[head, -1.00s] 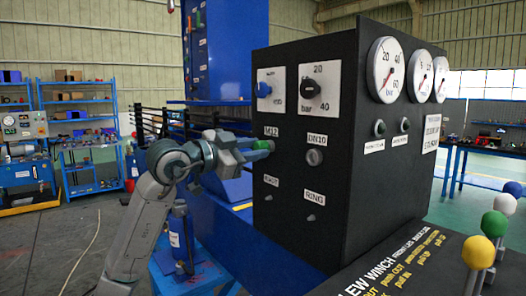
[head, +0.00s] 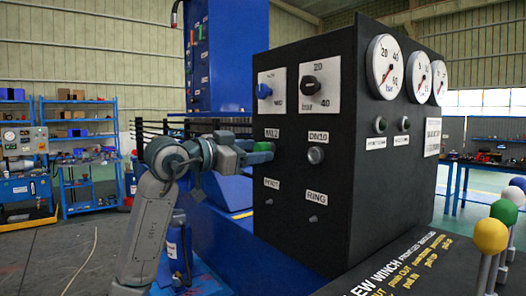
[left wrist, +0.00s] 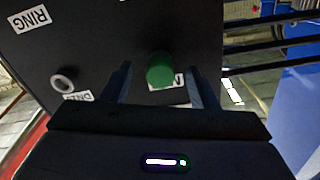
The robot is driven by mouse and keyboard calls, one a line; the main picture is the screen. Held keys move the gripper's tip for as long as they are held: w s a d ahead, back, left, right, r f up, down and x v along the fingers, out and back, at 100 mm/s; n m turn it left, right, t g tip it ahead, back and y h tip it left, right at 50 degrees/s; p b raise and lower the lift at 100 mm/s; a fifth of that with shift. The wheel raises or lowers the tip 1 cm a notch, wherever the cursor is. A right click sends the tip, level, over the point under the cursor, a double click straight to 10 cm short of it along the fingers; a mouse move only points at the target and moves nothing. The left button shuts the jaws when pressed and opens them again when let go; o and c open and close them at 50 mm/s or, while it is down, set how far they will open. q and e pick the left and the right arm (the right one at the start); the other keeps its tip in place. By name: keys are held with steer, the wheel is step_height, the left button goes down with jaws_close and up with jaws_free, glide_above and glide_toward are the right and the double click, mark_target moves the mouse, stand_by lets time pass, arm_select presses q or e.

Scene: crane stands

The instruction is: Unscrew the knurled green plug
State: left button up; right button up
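The green plug (head: 263,146) sticks out of the front of the black panel box, below its M12 label. In the left wrist view the plug (left wrist: 160,70) shows as a round green end between my two fingers. My left gripper (head: 255,152) is at the plug, level with it and facing the panel. In the left wrist view my left gripper (left wrist: 162,85) is open, with a gap between the plug and each finger. The plug's knurling is too small to make out. My right gripper is in neither view.
A metal fitting (head: 316,155) labelled DN10 sits right of the plug. A blue knob (head: 264,91) and a black knob (head: 311,87) are above. Small fittings labelled ROOT-like and RING are below. Ball-topped levers (head: 490,235) stand at the front right.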

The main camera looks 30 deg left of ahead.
arm_select(q)
steer(key=shift+c, duration=0.7)
steer(key=shift+r+m, duration=0.1)
steer(key=shift+m, duration=0.5)
steer(key=m+p, duration=0.1)
steer(key=m, duration=0.8)
steer(key=shift+p, duration=0.4)
steer(key=m, duration=0.4)
steer(key=shift+m+p, duration=0.3)
steer(key=shift+p, duration=0.05)
steer(key=m, duration=0.5)
steer(key=shift+p, duration=0.35)
steer(key=m, duration=0.6)
steer(key=shift+p, duration=0.4)
